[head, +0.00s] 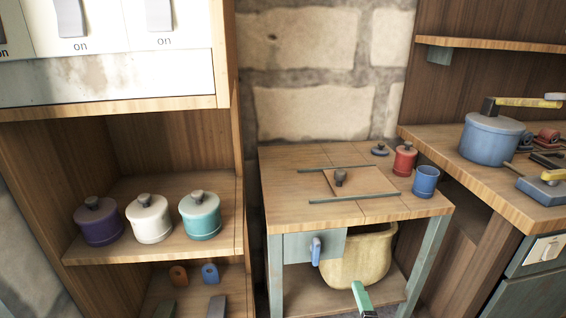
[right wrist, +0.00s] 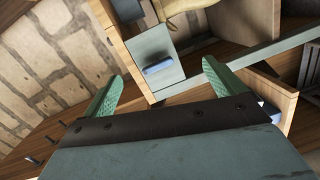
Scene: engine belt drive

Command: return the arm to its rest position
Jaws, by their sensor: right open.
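My right gripper (right wrist: 162,70) is open in the right wrist view, its two green fingers well apart with nothing between them. Beyond the fingers shows a grey-green drawer front (right wrist: 150,52) with a blue handle (right wrist: 159,66); I cannot tell the distance, but no contact shows. In the head view a green piece (head: 362,298), which looks like a finger of my right gripper, rises from the bottom edge in front of the small table. The rest of my right arm is out of that view. My left gripper is not in view.
The small wooden table (head: 290,178) carries a knobbed panel (head: 362,183), a red canister (head: 404,160) and a blue cup (head: 425,182). A beige basin (head: 357,258) sits beneath it. Lidded pots stand on the left shelf (head: 155,245). A blue pot (head: 490,137) stands on the right counter (head: 440,150).

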